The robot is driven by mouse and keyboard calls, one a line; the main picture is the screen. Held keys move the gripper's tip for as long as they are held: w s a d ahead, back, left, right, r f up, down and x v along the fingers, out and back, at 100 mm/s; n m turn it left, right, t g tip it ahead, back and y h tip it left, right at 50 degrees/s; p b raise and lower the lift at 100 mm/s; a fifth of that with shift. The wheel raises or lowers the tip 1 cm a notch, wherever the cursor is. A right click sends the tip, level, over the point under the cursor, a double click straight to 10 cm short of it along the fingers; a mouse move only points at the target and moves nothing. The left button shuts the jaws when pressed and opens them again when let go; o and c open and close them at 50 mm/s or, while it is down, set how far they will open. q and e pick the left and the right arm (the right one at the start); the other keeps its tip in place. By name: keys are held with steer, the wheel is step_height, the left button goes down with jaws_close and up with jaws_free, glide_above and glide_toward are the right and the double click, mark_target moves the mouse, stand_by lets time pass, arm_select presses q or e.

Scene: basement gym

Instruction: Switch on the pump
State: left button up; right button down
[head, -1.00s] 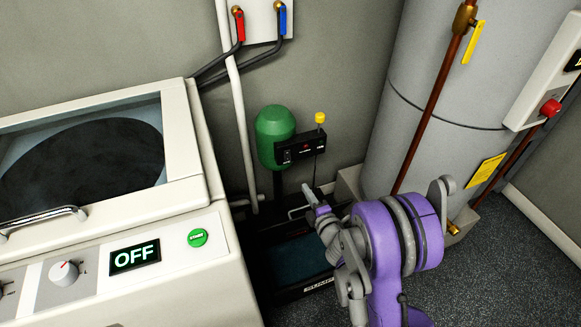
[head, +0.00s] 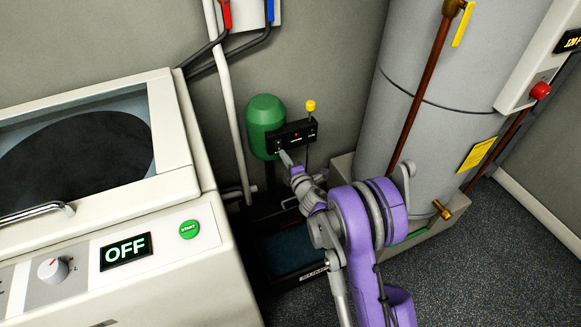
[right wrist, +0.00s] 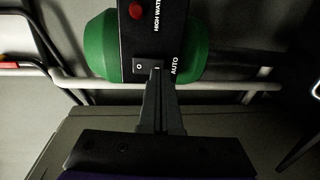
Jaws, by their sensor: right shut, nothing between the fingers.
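The pump (head: 265,112) has a green rounded body against the wall, above a dark sump pit (head: 290,255). A black control box (head: 300,133) is on its front, with a red light and a yellow knob on a rod beside it. In the right wrist view the box (right wrist: 141,40) carries a small switch (right wrist: 140,66) between the marks "O" and "AUTO". My right gripper (head: 285,157) is shut and empty, its tips (right wrist: 157,72) at the switch's edge; I cannot tell whether they touch. The tips hide part of the switch. My left gripper is out of view.
A white machine (head: 165,240) with a glass lid, an "OFF" display and a green START button stands at the left. A grey tank (head: 430,90) with a copper pipe stands at the right. A white pipe (head: 228,90) runs up the wall left of the pump.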

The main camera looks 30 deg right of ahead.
steer(key=shift+w+d+f, duration=0.1)
steer(key=shift+w, duration=0.75)
steer(key=shift+w+f, duration=0.15)
steer(key=shift+w, duration=0.1)
steer(key=shift+s, duration=0.1)
